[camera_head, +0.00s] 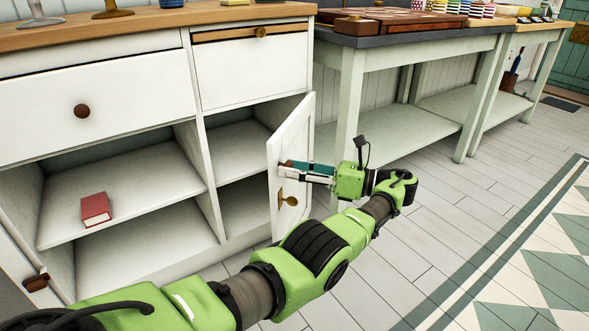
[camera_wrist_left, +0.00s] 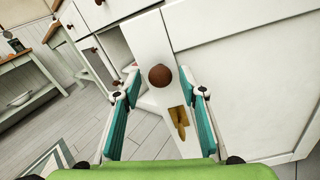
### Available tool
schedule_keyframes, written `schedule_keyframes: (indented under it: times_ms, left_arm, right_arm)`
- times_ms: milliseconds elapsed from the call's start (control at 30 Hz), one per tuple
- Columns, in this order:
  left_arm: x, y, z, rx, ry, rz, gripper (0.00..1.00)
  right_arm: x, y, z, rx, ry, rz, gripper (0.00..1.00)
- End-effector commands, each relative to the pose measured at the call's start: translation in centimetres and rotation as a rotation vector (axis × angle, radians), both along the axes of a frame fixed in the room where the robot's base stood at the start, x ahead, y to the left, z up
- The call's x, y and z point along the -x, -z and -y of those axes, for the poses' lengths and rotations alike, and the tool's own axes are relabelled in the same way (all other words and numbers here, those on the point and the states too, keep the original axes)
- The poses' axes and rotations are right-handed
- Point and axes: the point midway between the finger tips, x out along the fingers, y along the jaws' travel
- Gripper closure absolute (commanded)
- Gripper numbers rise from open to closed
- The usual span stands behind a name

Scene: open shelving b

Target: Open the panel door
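The white panel door (camera_head: 292,150) of the low cabinet stands ajar, swung outward, at the right end of the cabinet front. A brass key or lock fitting (camera_head: 288,201) is on its face; it also shows in the wrist view (camera_wrist_left: 178,122). My left gripper (camera_head: 284,170) is at the door's face from the right. In the wrist view its teal-padded fingers (camera_wrist_left: 158,80) are apart, with a round brown knob (camera_wrist_left: 160,75) between their tips. Contact with the knob cannot be told. The knob is hidden in the head view. My right gripper is not in view.
The cabinet's open shelves hold a red book (camera_head: 95,209). Another brown knob (camera_head: 36,282) is at the lower left. A pale green workbench (camera_head: 400,140) stands right of the door, its near leg close behind my gripper. The plank floor (camera_head: 440,210) is clear.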

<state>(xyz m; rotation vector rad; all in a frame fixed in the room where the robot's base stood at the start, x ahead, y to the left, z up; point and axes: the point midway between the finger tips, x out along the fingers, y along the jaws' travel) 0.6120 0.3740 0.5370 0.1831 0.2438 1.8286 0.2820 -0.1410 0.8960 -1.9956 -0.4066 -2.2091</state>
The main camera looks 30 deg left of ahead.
Motion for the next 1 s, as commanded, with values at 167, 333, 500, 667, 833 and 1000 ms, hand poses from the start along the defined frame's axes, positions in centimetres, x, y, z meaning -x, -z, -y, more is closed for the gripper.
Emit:
schedule_keyframes:
  times_ms: [167, 333, 500, 667, 833, 1000]
  left_arm:
    - [-0.1, -0.2, 0.0, -0.001, 0.002, 0.003, 0.62]
    - [-0.1, -1.5, 0.1, 0.0, 0.004, 0.004, 0.62]
    - [0.0, -4.6, 0.0, -0.002, 0.001, 0.01, 0.62]
    - [0.0, -7.5, 0.0, -0.001, 0.0, 0.005, 0.62]
    - [0.0, -9.5, 0.0, -0.001, 0.0, 0.002, 0.62]
    - [0.0, -10.0, 0.0, 0.0, 0.0, 0.0, 0.62]
  right_arm:
    - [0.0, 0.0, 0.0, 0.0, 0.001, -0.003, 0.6]
    - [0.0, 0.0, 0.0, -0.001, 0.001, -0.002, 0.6]
    - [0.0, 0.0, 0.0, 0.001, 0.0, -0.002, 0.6]
    - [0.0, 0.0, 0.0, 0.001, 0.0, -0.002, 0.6]
    - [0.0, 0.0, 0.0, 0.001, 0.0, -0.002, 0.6]
    - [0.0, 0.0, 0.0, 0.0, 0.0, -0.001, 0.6]
